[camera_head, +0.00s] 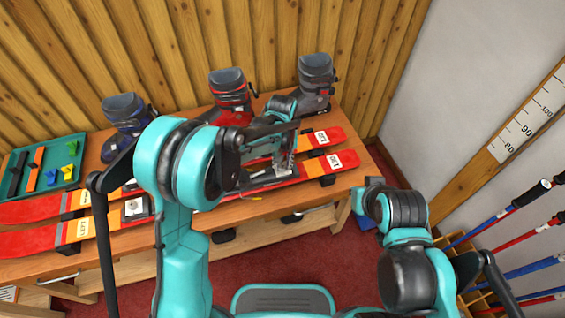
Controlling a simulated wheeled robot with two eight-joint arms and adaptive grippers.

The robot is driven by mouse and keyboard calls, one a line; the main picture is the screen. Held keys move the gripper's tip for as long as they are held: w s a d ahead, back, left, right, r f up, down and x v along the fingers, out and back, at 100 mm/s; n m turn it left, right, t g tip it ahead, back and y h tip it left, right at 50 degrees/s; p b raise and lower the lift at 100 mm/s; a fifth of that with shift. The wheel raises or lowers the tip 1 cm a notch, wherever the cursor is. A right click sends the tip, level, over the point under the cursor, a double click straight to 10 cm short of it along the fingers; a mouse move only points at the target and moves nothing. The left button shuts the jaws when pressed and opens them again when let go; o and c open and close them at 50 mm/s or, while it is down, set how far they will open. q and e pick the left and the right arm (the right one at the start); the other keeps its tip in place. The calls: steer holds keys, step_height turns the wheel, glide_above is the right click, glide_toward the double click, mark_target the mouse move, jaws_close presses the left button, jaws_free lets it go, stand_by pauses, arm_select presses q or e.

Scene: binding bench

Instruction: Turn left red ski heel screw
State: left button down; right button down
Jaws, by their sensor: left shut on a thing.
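The red skis lie lengthwise on the wooden bench. My left gripper (284,165) points down over the right portion of the skis, at the dark binding parts (262,181). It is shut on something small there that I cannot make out. The heel screw itself cannot be told apart. My left arm hides the middle of the skis.
Ski boots stand along the back: blue-grey (125,112), red (231,95) and dark grey (317,82). A green tray (47,150) with small coloured pieces is at the far left. Ski poles (525,225) stand at the right.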

mark_target(282, 166)
arm_select(q)
steer(key=c, duration=1.3)
jaws_free()
steer(key=shift+r, duration=0.1)
step_height(282, 166, up, 12)
steer(key=shift+f, duration=0.1)
steer(key=shift+a, duration=0.1)
steer(key=s+a+r+t, duration=0.4)
steer(key=s+a+r, duration=0.2)
steer(key=s+a, duration=0.45)
steer(key=s+a+f+t, duration=0.1)
steer(key=s+a, duration=0.1)
steer(key=s+a+t, duration=0.1)
steer(key=s+a, duration=0.1)
steer(key=s, duration=0.1)
steer(key=s+a+f+m+t, duration=0.1)
steer(key=s+a, duration=0.1)
steer(key=s, duration=0.1)
steer(key=shift+s+a+f, duration=0.2)
steer(key=shift+a+f, duration=0.05)
steer(key=shift+f, duration=0.05)
